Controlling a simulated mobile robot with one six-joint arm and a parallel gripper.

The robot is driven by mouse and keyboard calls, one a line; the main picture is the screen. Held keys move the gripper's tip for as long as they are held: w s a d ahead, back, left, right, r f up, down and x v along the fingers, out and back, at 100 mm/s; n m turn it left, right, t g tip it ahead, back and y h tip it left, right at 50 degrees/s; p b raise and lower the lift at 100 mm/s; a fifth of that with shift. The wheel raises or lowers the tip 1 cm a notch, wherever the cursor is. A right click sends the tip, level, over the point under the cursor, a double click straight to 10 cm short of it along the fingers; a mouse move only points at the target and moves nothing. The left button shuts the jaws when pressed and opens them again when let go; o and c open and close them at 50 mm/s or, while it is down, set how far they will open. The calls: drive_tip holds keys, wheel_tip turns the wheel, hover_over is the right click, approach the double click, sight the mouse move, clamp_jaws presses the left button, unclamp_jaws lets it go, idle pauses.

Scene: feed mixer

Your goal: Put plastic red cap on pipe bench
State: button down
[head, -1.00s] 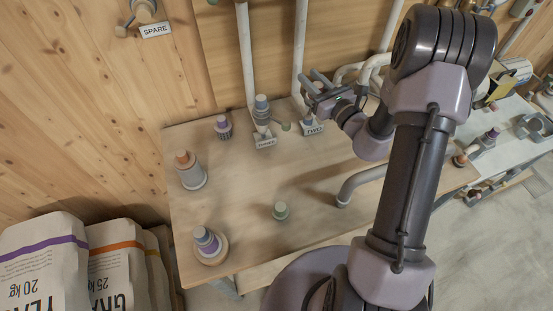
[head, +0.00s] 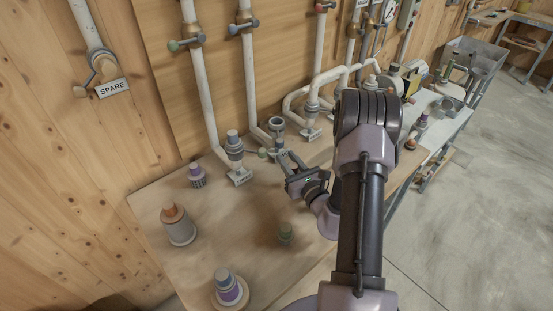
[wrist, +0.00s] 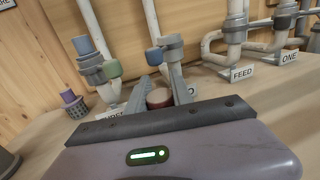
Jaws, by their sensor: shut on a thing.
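My gripper (head: 290,160) is over the wooden pipe bench (head: 205,262), in front of a pipe end with a grey open-looking collar (head: 277,124). In the wrist view its two grey fingers (wrist: 165,88) are closed on a dull red round cap (wrist: 159,98), whose top faces the camera. In the head view the cap cannot be made out. I cannot tell whether it touches the bench top. The grey collar also shows behind the fingers in the wrist view (wrist: 171,45).
A blue-topped pipe fitting (head: 234,145) stands left of the gripper. A purple cap piece (head: 196,174), an orange-topped piece (head: 177,226), a blue-and-purple piece (head: 229,287) and a green piece (head: 286,233) stand on the bench. Bare wood lies between them.

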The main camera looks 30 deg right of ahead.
wheel_tip(320, 180, down, 3)
drive_tip(key=shift+r+b, duration=0.2)
drive_tip(key=shift+b, duration=0.15)
drive_tip(key=w, duration=0.5)
drive_tip(key=w+b, duration=0.1)
drive_tip(key=w, duration=0.2)
drive_tip(key=shift+w+d, duration=0.1)
drive_tip(key=shift+d, duration=0.2)
drive_tip(key=shift+f+b, duration=0.35)
drive_tip(key=shift+f, duration=0.05)
drive_tip(key=c, duration=1.1)
unclamp_jaws()
drive_tip(key=shift+r, duration=0.1)
drive_tip(key=shift+s+r+p, duration=0.2)
drive_tip(key=shift+s+p, duration=0.1)
drive_tip(key=shift+p, duration=0.05)
drive_tip(key=s, duration=0.4)
drive_tip(key=s+p, duration=0.1)
drive_tip(key=s, duration=0.2)
drive_tip(key=shift+a, duration=0.35)
